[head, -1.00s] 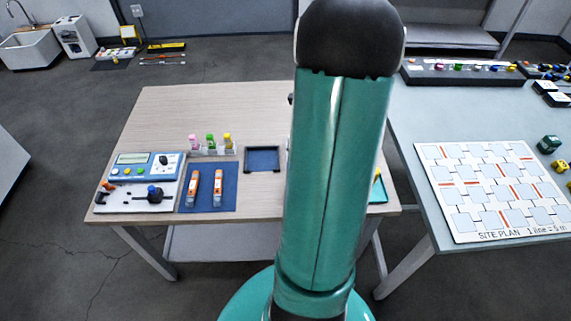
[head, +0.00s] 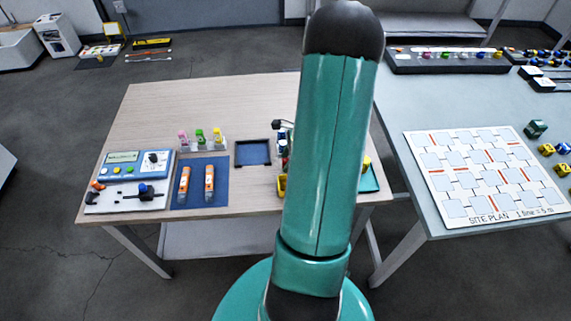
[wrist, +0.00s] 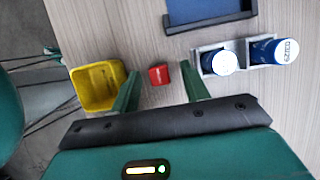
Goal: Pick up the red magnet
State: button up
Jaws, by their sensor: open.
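The red magnet (wrist: 159,75) is a small red block on the wood-grain table (head: 150,110), seen in the wrist view. My gripper (wrist: 160,68) is open, with one green finger on each side of the magnet and a gap to both. I cannot tell how high the fingertips are above the table. In the head view my own teal arm hides the magnet and the gripper.
A yellow bin (wrist: 97,86) is close to the left finger. A grey holder (wrist: 237,58) with two blue-and-white cylinders stands close to the right finger. A dark blue tray (wrist: 205,10) lies beyond. The table edge is left of the bin.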

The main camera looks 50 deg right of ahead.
jog(key=shift+x, duration=0.9)
grip_shut()
jog(key=shift+r, duration=0.1)
jog(key=shift+r, duration=0.45)
notch_tip(320, 180, up, 3)
jog(key=shift+f, duration=0.2)
jog(key=a+r, duration=0.1)
jog(key=r, duration=0.1)
jog(key=s+a+r, duration=0.1)
jog(key=a+r, duration=0.1)
jog(key=s+a+r, duration=0.1)
jog(key=a+r, duration=0.1)
jog(key=shift+s, duration=0.2)
jog(key=s+a+r, duration=0.3)
jog(key=a, duration=0.4)
jog(key=shift+s+a+r, duration=0.2)
jog(key=shift+s+a, duration=0.1)
jog(key=shift+s, duration=0.1)
